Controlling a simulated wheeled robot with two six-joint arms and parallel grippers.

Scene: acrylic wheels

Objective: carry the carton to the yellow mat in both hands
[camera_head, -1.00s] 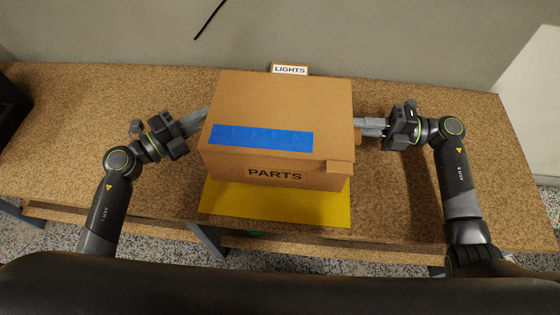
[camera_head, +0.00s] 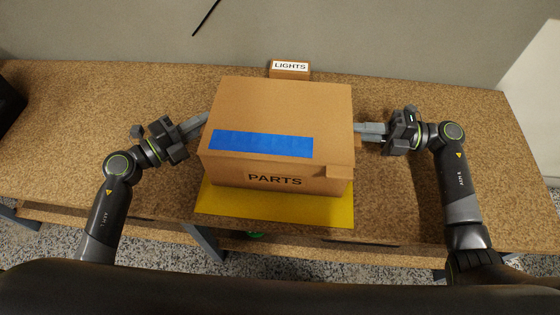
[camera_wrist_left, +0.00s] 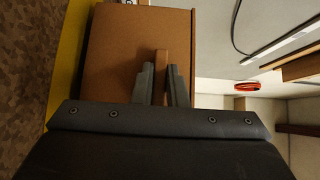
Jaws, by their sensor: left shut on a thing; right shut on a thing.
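The brown carton (camera_head: 275,100), with a blue tape strip and the word PARTS, is held between my two grippers over the yellow mat (camera_head: 270,206). The mat shows in front of the carton's lower edge; the rest of it is hidden. I cannot tell whether the carton touches the mat. My left gripper (camera_head: 204,119) is shut on the carton's left side. In the left wrist view its fingers (camera_wrist_left: 161,85) close on a narrow brown tab on the carton (camera_wrist_left: 115,55). My right gripper (camera_head: 358,131) is shut at the carton's right side, its fingertips partly hidden.
A small box marked LIGHTS (camera_head: 289,70) stands behind the carton near the wall. The speckled brown table (camera_head: 80,120) is clear on both sides. A dark object (camera_head: 8,103) sits at the far left edge.

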